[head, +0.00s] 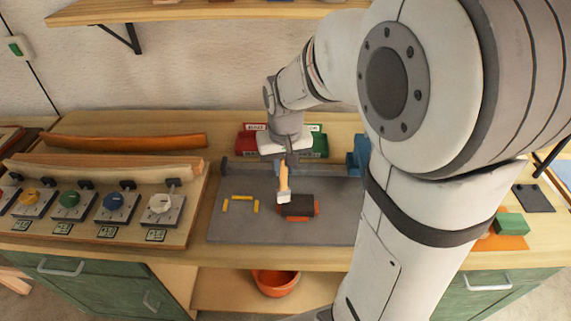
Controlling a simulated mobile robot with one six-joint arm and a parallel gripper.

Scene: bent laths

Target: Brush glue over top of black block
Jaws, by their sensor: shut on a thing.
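In the head view, a dark block (299,206) lies on the grey mat (240,226), with orange-red pieces at its edges. My gripper (284,163) points down above the mat and is shut on a brush (284,180) with a pale wooden handle. The brush's light head (283,198) hangs downward at the block's left end. I cannot tell whether the bristles touch the block. Any glue on the block's top is too small to make out.
Yellow marks (240,199) lie on the mat left of the block. Red (251,138) and green (319,143) bins stand behind, with a blue object (359,158) to the right. My arm hides much of the right side.

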